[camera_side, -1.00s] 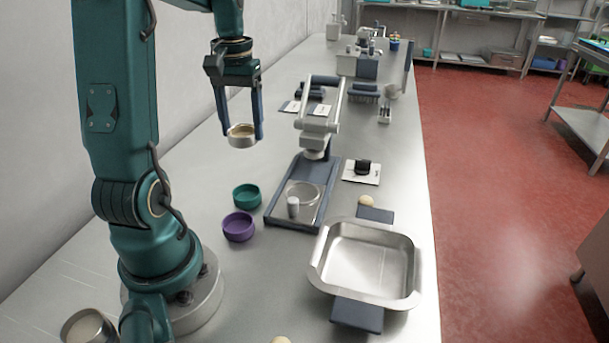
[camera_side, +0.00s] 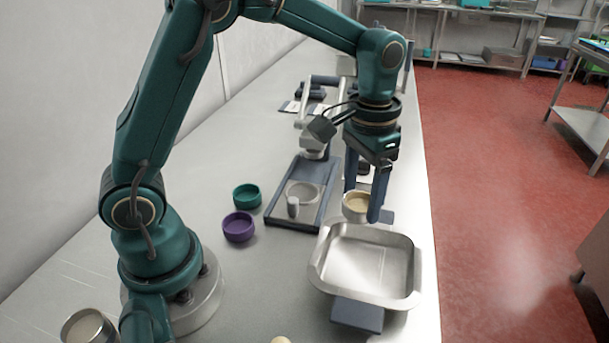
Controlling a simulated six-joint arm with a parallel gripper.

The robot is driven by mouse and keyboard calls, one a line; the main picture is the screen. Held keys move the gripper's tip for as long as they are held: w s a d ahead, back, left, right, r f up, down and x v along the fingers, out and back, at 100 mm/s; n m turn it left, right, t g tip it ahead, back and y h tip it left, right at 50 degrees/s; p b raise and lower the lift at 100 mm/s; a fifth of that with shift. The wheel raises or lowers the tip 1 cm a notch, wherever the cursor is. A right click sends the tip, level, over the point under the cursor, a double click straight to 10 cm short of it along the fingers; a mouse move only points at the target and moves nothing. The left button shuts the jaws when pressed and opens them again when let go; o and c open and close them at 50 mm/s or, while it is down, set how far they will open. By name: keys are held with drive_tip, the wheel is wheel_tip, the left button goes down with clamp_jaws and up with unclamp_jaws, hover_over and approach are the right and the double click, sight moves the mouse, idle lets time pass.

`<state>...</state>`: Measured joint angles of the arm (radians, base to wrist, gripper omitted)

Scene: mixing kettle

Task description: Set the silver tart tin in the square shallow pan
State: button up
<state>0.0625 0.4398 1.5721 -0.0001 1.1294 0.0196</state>
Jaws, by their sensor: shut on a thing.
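The silver tart tin (camera_side: 355,208), with something tan inside, is held between the fingers of my gripper (camera_side: 366,205). My gripper points down, shut on the tin, at the far edge of the square shallow pan (camera_side: 412,282). The pan is silver with a wide rim and two dark handle pads, and its inside looks empty. The tin appears to be held above the level of the pan's far rim; the exact height is hard to tell. One finger covers part of the tin's right side.
A teal tin (camera_side: 247,196) and a purple tin (camera_side: 239,228) stand left of a dark-based mixing device (camera_side: 301,196). Another silver tin (camera_side: 88,328) is at the bottom left. A small tan round thing (camera_side: 281,340) lies at the bottom edge. The counter's right edge is close to the pan.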

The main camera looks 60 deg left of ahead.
drive_tip(key=shift+s+d+f+m, duration=0.25)
drive_tip(key=shift+d+f+m, duration=0.1)
drive_tip(key=shift+d+f, duration=0.65)
drive_tip(key=shift+s+d+f+m, duration=0.3)
drive_tip(key=shift+d+f, duration=0.45)
drive_tip(key=shift+f, duration=0.5)
drive_tip(key=shift+s+d+f+m, duration=0.25)
drive_tip(key=shift+d+f+m, duration=0.1)
drive_tip(key=shift+d+f, duration=0.65)
drive_tip(key=shift+a+f, duration=0.15)
drive_tip(key=shift+f, duration=0.65)
drive_tip(key=o, duration=1.3)
drive_tip(key=shift+r, duration=3.5)
